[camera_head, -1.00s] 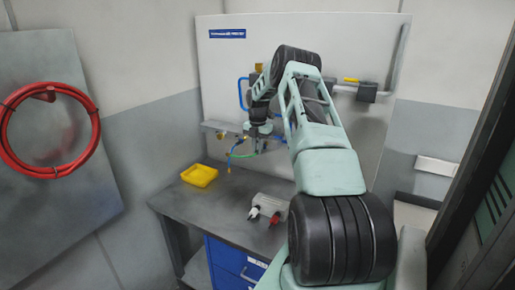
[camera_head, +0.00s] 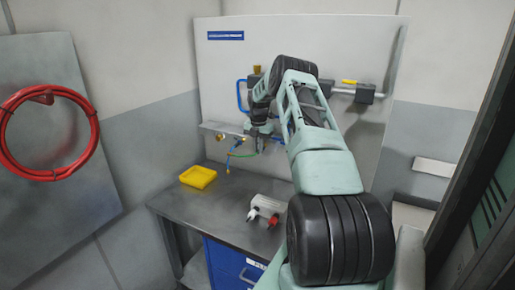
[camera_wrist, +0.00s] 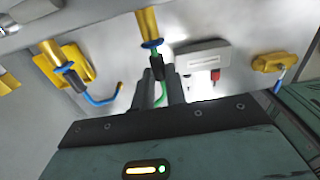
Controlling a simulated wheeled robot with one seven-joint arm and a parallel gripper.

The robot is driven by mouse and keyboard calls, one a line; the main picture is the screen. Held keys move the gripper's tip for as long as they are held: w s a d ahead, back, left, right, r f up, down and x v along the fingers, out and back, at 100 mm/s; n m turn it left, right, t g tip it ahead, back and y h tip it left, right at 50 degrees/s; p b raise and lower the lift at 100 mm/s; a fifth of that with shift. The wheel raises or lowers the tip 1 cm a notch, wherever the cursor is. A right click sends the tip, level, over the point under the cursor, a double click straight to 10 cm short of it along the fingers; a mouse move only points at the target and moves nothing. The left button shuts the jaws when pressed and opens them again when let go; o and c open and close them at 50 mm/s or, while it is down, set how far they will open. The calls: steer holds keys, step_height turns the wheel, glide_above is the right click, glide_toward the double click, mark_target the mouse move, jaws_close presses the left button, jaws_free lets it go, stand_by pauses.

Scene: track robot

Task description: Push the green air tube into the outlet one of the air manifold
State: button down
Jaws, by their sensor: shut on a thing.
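In the wrist view, the green air tube (camera_wrist: 160,96) runs between my gripper's dark fingers (camera_wrist: 160,84). My gripper is shut on it. A dark sleeve sits on the tube just above the fingers. A short green end shows above the sleeve, right under the blue collar of a brass outlet (camera_wrist: 147,24) on the air manifold. I cannot tell whether the end is inside the collar. In the head view, my gripper (camera_head: 259,141) is at the manifold's grey rail (camera_head: 213,127), and the green tube (camera_head: 243,155) curves off to the left.
A second brass outlet (camera_wrist: 49,49) to the left has a blue tube (camera_wrist: 98,101) hanging from it. A yellow tray (camera_head: 198,177) and a pale box (camera_head: 268,205) with red and white fittings are on the workbench (camera_head: 226,220). Wall panel stands close behind the manifold.

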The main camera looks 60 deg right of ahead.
steer(key=shift+d, duration=0.3)
steer(key=c, duration=1.3)
jaws_free()
steer(key=shift+c, duration=0.2)
step_height(320, 180, up, 18)
steer(key=b, duration=0.4)
steer(key=shift+f+b, duration=0.25)
steer(key=shift+b, duration=0.05)
